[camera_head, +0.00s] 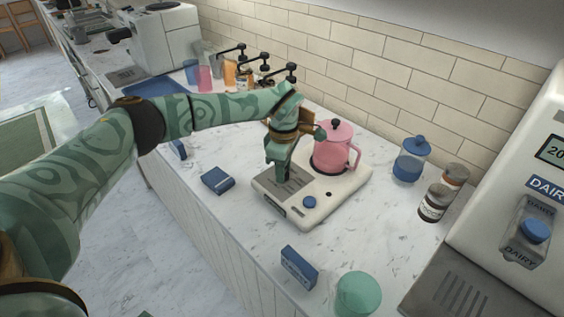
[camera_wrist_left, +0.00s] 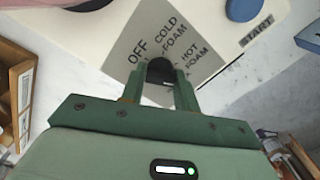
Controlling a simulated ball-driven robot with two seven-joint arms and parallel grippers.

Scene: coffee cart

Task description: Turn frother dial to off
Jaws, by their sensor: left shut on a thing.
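The frother (camera_head: 335,209) is a cream base on the marble counter, with a pink lidded jug (camera_head: 343,147) standing on it. Its grey dial panel (camera_head: 292,185) also shows in the left wrist view (camera_wrist_left: 125,50), printed OFF, COLD FOAM and HOT FOAM. My left gripper (camera_head: 283,174) points down over this panel. In the left wrist view its two fingers (camera_wrist_left: 160,88) are shut on the dark dial (camera_wrist_left: 160,71). The fingers hide part of the dial, and I cannot tell which setting it points to. A blue button (camera_head: 309,202) sits to the right of the panel. My right gripper is not in view.
A blue box (camera_head: 217,181) lies left of the frother, and another blue box (camera_head: 299,267) and a green cup (camera_head: 357,294) are in front. A blue-lidded jar (camera_head: 411,160) and two brown jars stand right. The DAIRY dispenser (camera_head: 525,200) is at far right.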

